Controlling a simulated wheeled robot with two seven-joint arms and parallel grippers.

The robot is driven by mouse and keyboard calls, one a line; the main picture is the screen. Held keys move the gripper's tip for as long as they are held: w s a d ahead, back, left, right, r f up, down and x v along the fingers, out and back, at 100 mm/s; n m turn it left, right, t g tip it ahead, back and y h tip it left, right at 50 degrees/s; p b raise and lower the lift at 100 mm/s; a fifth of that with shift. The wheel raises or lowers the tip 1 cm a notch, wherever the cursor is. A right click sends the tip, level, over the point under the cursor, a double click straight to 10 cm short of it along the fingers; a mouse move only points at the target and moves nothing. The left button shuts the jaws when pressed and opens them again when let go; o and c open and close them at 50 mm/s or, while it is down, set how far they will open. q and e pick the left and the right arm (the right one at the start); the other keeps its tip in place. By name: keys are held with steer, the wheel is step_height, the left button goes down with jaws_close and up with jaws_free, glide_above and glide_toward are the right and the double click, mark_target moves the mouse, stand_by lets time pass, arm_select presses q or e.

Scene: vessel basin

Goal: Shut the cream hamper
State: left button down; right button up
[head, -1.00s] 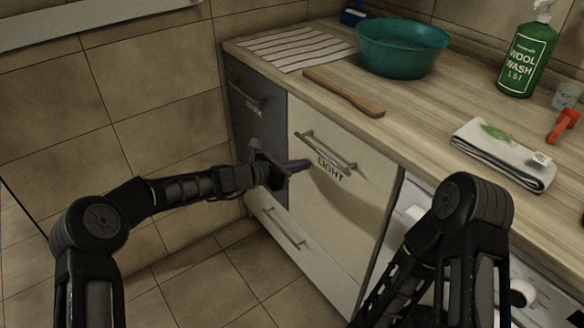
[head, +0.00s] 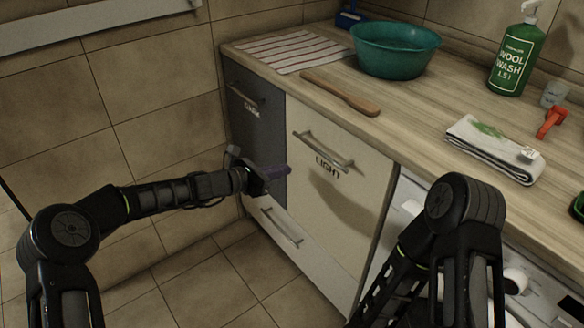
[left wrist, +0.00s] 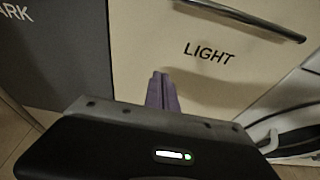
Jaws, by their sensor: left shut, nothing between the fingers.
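The cream hamper (head: 338,205), lettered LIGHT with a metal bar handle (head: 323,152), is a tilt-out front under the counter. Its face looks flush with the dark grey front beside it. It also fills much of the left wrist view (left wrist: 225,75). My left gripper (head: 287,170) is shut and empty, its purple fingers pointing at the cream front below and left of the handle. In the left wrist view the closed fingers (left wrist: 161,90) lie before the front; I cannot tell if they touch it. My right gripper is out of view.
A dark grey hamper (head: 243,125) stands left of the cream one, above a white drawer (head: 283,238). The counter holds a teal basin (head: 394,52), wooden paddle (head: 340,94), striped cloth (head: 292,50), green bottle (head: 517,55) and folded towel (head: 493,148).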

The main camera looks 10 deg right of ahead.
arm_select(q)
steer(key=v, duration=0.7)
steer(key=shift+a, duration=0.25)
steer(key=shift+f, duration=0.1)
